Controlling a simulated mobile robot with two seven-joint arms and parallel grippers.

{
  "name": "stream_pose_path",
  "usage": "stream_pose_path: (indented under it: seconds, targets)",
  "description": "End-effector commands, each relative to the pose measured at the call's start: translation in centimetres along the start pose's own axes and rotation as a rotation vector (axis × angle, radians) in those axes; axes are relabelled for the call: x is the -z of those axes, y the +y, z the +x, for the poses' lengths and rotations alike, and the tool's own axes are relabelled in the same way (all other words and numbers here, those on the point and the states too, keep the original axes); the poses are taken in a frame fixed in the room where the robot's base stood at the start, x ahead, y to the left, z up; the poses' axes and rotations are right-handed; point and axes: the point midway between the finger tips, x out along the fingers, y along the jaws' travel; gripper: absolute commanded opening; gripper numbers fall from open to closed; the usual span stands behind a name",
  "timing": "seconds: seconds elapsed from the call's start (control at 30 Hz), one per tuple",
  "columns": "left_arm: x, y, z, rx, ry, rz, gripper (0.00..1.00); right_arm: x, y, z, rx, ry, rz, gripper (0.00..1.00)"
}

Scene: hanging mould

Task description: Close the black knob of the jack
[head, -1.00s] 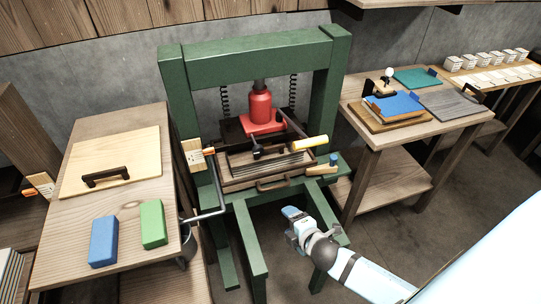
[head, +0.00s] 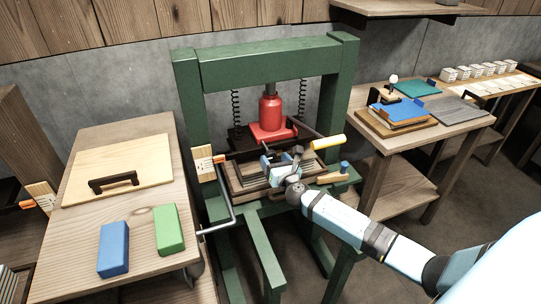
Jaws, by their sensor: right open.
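The red jack (head: 270,112) stands upright in the green press frame (head: 262,66), on a red base. A lever with a yellow grip (head: 328,142) sticks out to its right. My right gripper (head: 277,164) is open in front of the jack, over the mould tray (head: 244,178). Its fingers point toward the jack's base. The black knob seen earlier at the front of the jack's base is now hidden behind or between the fingers. I cannot tell whether they touch it. My left gripper is not in view.
A left table (head: 78,222) holds a board with a dark handle, a blue block (head: 114,248) and a green block (head: 169,229). A right table (head: 366,100) holds a blue pad and other sheets. A bent crank rod (head: 229,206) hangs at the press's left front.

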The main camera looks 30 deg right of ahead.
Motion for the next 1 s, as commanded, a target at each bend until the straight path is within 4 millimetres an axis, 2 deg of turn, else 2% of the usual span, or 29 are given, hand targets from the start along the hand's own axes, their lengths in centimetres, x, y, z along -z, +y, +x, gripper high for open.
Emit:
stream_pose_path:
  seconds: [0.1, 0.2, 0.37, 0.6, 0.67, 0.83, 1.0]
  targets:
    - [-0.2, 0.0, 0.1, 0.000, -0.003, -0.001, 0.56, 0.1, 0.1, 1.9, 0.001, 0.000, 0.001, 0.69]
    - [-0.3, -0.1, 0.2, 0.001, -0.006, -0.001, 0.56, 0.1, 0.1, 2.9, 0.000, 0.000, 0.001, 0.69]
    - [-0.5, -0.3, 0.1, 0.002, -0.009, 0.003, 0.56, 0.0, 0.1, 3.6, 0.000, 0.000, 0.002, 0.69]
    - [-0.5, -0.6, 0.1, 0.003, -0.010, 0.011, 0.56, 0.0, 0.0, 3.7, 0.000, 0.001, 0.002, 0.69]
    - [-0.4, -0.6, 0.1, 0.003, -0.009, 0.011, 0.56, 0.1, 0.0, 3.7, 0.000, 0.001, 0.002, 0.58]
    - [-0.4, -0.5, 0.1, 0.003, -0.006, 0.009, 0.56, 0.1, 0.0, 3.6, 0.000, 0.001, 0.002, 0.20]
    - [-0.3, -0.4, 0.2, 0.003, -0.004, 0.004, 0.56, 0.1, 0.0, 3.6, 0.000, 0.001, 0.007, 0.20]
